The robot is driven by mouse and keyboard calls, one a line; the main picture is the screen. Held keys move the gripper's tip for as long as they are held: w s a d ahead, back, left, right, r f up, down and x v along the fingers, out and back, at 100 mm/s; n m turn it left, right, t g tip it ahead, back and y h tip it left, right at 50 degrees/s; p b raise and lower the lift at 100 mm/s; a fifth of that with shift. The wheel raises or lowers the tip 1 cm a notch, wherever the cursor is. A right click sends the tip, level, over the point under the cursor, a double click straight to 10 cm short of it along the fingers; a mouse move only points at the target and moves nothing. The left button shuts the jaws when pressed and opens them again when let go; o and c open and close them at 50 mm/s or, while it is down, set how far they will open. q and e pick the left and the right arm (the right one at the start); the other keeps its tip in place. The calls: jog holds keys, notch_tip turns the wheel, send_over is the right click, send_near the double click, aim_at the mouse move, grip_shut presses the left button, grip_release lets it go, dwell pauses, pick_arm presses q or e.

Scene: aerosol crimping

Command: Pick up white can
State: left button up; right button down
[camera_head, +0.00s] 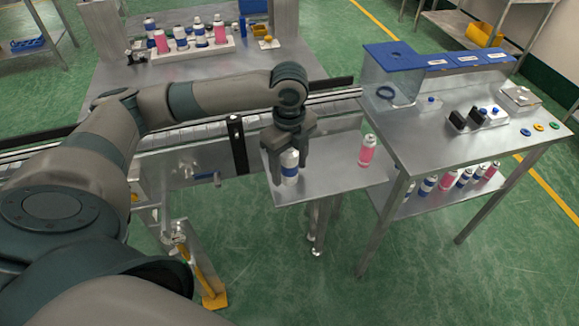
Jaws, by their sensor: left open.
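A white can with a blue band (289,172) stands upright on a small metal side table (330,183). My left gripper (284,168) points straight down over this can, with its fingers on either side of it. The fingers are open, and I cannot tell whether either one touches the can. The upper part of the can is partly hidden by the gripper. A pink can with a white top (367,150) stands upright on the same table, to the right and apart from the gripper. My right gripper is not in view.
A conveyor (180,138) runs behind the side table. A steel workbench (450,150) with blue-lidded bins (437,58) stands at the right, with several cans on its lower shelf. A white tray (190,52) of several cans is on the back table.

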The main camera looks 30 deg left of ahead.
aim_at(290, 156)
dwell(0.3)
pick_arm(q)
jog(key=c, duration=1.1)
jog(key=shift+c, duration=0.2)
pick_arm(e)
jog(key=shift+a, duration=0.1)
pick_arm(q)
jog(key=shift+r, duration=0.1)
